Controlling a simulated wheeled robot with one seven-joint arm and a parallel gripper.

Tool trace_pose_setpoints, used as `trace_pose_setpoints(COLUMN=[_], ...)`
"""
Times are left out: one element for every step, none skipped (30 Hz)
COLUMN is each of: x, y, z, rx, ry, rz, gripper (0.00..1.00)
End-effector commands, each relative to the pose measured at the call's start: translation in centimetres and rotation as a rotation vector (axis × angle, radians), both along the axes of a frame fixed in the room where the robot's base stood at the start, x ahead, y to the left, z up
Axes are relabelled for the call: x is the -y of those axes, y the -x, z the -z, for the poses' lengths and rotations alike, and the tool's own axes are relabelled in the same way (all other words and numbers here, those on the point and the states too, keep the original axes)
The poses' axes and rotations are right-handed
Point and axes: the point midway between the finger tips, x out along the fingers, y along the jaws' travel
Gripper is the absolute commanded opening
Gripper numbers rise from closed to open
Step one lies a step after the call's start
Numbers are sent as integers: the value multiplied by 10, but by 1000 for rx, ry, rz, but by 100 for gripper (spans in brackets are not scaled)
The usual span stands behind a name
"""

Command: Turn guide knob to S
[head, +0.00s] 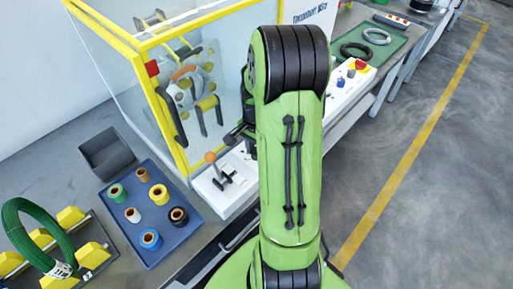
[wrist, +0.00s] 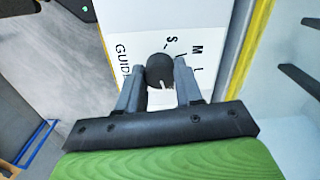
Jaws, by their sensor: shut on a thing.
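The guide knob (wrist: 160,68) is a round black knob on a white panel (wrist: 215,40), in the upper middle of the wrist view. A short pale mark shows on its lower edge. The letters S, M and L are printed above it and to its right, with part of the word GUIDE to its left. I cannot tell surely which letter the knob points to. My gripper (wrist: 158,80) has one grey finger on each side of the knob and is shut on it. In the head view my green arm hides the knob.
A yellow-framed clear enclosure (head: 180,100) stands left of my arm. A white panel with an orange-topped lever (head: 211,158) is in front of it. A blue tray (head: 130,225) of several spools and a green coil (head: 45,235) lie at the left. Floor at the right is clear.

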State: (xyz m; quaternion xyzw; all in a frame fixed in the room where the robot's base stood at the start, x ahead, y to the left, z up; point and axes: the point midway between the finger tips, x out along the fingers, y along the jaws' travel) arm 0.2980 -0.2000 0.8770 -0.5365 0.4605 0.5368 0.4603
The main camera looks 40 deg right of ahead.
Motion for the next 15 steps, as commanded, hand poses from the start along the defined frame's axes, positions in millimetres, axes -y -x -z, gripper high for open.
trace_pose_setpoints(x=[0, 0, 0, 0, 0, 0, 0, 0, 0, 0, 0, 0, 0, 0, 0], y=[0, 0, 0, 0, 0, 0, 0, 0, 0, 0, 0, 0, 0, 0, 0], z=[-1, -1, -1, -1, -1, -1, -1, -1, -1, -1, -1, -1, -1, -1, -1], rx=[1, 1, 0, 0, 0, 0, 0, 0, 1, 0, 0, 0, 0, 0, 0], ry=[0, 0, 0, 0, 0, 0, 0, 0, -1, 0, 0, 0, 0, 0, 0], rz=[-28, -47, -74, -97, -123, -157, -184, -211, -250, -278, -306, -345, -374, -402, -440], gripper=[5, 5, 5, 5, 5, 5, 5, 5, 5, 5, 5, 5, 5, 5, 5])
